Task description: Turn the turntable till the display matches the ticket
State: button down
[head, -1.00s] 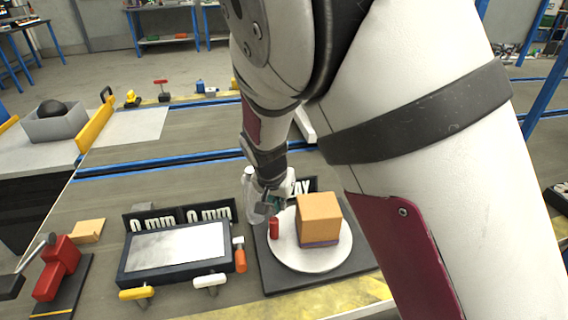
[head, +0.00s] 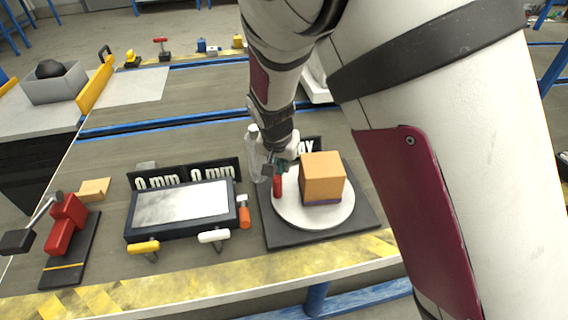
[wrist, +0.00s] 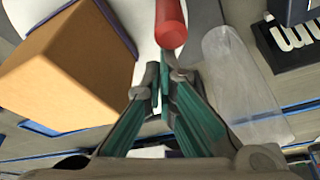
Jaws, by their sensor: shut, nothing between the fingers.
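The white round turntable (head: 333,216) sits on a dark square base (head: 272,238) on the bench. An orange-brown box (head: 323,178) stands on it. A red upright peg (head: 277,186) stands near the turntable's left edge; in the wrist view the red peg (wrist: 171,22) lies just beyond my fingertips. My gripper (head: 275,167) is shut and empty, close behind the peg; its green-lined fingers (wrist: 162,82) show in the wrist view. I cannot tell whether they touch the peg. I cannot make out a ticket.
A clear bottle (head: 254,150) stands close to the left of my gripper. Left of the turntable are a panel (head: 181,203) with "0 mm" signs, yellow and white handles, and an orange-handled tool (head: 243,213). A red clamp (head: 66,224) stands further left.

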jog(key=shift+s+n, duration=0.25)
jog(key=shift+n, duration=0.05)
jog(key=shift+s+n+y, duration=0.4)
jog(key=shift+s+n, duration=0.2)
jog(key=shift+n, duration=0.2)
jog(key=shift+s+d+n+y, duration=0.15)
jog(key=shift+s+n+y, duration=0.15)
jog(key=shift+s+n, duration=0.4)
jog(key=shift+s+d+n+y, duration=0.1)
jog(key=shift+s+n+y, duration=0.25)
jog(key=shift+n, duration=0.65)
jog(key=shift+s+d, duration=0.1)
jog(key=shift+s, duration=0.25)
jog(key=shift+s+d, duration=0.1)
jog(key=shift+s, duration=0.1)
jog(key=shift+r, duration=0.15)
